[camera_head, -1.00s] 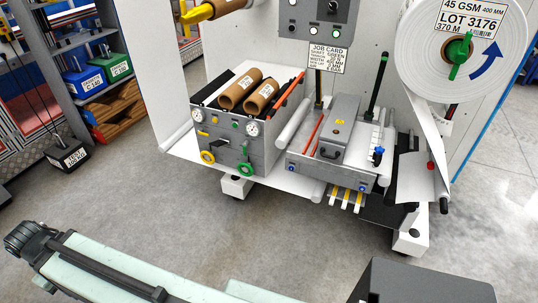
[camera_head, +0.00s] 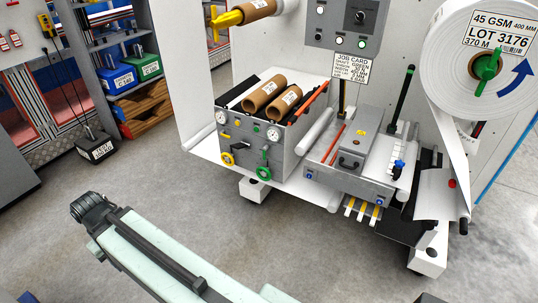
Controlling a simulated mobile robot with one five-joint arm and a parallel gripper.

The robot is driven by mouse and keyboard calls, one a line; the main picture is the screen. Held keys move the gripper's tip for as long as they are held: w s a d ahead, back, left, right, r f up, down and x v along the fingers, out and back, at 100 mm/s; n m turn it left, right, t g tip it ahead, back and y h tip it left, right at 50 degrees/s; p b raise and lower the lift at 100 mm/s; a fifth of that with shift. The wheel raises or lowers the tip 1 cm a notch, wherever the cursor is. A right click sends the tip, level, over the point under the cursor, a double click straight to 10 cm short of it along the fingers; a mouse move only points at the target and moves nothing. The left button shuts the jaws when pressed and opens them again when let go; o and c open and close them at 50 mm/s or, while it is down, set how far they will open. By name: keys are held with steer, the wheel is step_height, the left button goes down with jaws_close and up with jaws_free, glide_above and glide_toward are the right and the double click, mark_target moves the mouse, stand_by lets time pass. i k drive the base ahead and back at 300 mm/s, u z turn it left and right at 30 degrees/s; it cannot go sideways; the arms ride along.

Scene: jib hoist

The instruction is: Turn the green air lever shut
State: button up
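A green lever-like handle (camera_head: 487,65) sits at the hub of the large white roll at the upper right, pointing roughly up and down. On the front of the grey box at centre are a green ring handwheel (camera_head: 264,173) and a small green part (camera_head: 264,152) just above it, too small to make out. I cannot tell from labels which green part is the air lever. My gripper is not in view. A pale green link of my arm crosses the lower left, well apart from the machine.
The grey box (camera_head: 290,150) carries brown cores (camera_head: 264,95) on top and a yellow handwheel (camera_head: 227,159) in front. A silver unit (camera_head: 355,150) stands beside it. A control panel (camera_head: 345,25) is above. Floor in front is clear.

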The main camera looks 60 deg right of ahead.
mark_target(267, 146)
steer(key=z, duration=0.1)
steer(key=i, duration=1)
steer(key=u, duration=0.05)
